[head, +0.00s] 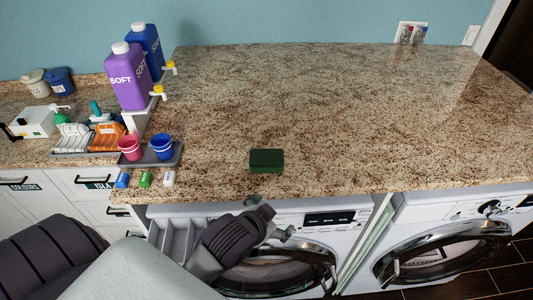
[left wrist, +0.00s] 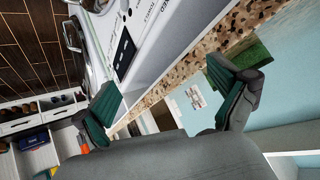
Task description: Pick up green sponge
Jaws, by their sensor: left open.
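The green sponge (head: 266,160) is a dark green block lying on the granite counter near its front edge. My left gripper (head: 276,221) is in front of the counter, below the sponge in the head view and apart from it. In the left wrist view my left gripper (left wrist: 163,85) has its two green-padded fingers spread wide with nothing between them. The sponge also shows in the left wrist view (left wrist: 254,53), partly hidden behind the right finger. My right gripper is not in view.
The counter (head: 340,105) is clear behind and to the right of the sponge. Purple (head: 128,80) and blue (head: 146,42) bottles, and pink (head: 130,147) and blue (head: 162,146) cups stand left. Two washing machines (head: 330,218) sit under the counter edge.

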